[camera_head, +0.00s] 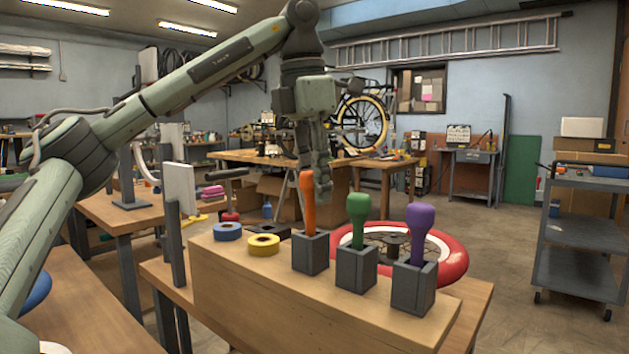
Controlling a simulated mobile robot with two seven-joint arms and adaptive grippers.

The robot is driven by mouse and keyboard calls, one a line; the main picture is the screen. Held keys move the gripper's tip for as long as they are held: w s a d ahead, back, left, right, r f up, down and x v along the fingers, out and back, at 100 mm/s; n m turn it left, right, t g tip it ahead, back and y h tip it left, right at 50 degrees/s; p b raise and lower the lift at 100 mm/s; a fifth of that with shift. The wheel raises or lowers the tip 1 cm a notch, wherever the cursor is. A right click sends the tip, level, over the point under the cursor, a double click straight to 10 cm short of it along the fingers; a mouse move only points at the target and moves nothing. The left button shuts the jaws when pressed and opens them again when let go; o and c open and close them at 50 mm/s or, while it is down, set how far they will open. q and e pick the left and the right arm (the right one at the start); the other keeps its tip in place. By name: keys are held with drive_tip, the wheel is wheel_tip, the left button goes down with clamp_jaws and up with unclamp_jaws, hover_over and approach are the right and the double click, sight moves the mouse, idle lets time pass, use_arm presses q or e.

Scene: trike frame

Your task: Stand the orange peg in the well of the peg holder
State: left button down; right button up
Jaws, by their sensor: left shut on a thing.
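The orange peg (309,213) stands about upright, its lower end inside the leftmost grey peg holder (311,256). Whether it rests on the bottom of the well is hidden by the holder's walls. My left gripper (317,184) reaches down from above and is shut on the upper part of the orange peg. Its fingers partly overlap behind the peg. A green peg (358,214) stands in the middle holder (356,268), and a purple peg (420,224) stands in the right holder (413,288). My right gripper is out of view.
The holders stand in a row on a wooden block (255,290). Blue tape (228,232) and yellow tape (263,245) lie to their left. A red-rimmed wheel (453,257) lies behind them. A grey cart (575,240) stands at the right, with open floor between.

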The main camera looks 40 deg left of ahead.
use_arm(q)
drive_tip(key=shift+f+b, duration=0.6)
drive_tip(key=shift+f, duration=0.5)
drive_tip(key=c, duration=1.2)
unclamp_jaws()
drive_tip(key=shift+o, duration=0.2)
drive_tip(key=r, duration=0.4)
drive_tip(key=s+r, duration=0.1)
drive_tip(key=r, duration=0.7)
drive_tip(key=shift+s+a, duration=0.2)
drive_tip(key=shift+a, duration=0.1)
